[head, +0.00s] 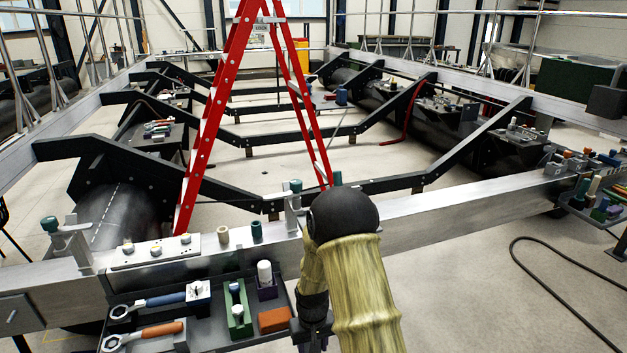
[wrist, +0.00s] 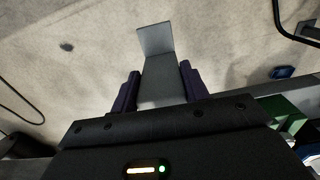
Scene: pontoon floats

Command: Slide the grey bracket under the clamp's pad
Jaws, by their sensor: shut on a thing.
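My gripper (wrist: 160,88) is shut on the grey bracket (wrist: 157,48), a bent plate whose upright flange stands at its far end. One dark purple finger lies on each side of it in the wrist view. In the head view my arm hides most of the gripper, and I cannot make out the bracket there. A clamp with a green knob (head: 295,188) stands on the metal beam just behind my arm, its lower part partly hidden. Another clamp with a teal knob (head: 50,224) stands on the beam at the left. I cannot tell which is the task's clamp.
A tray (head: 215,331) in front of the beam (head: 430,217) holds wrenches, blocks and an orange box (head: 273,320). A white plate with knobs (head: 155,250) lies on the beam. A red ladder (head: 215,110) stands behind. Floor right of my arm is mostly clear.

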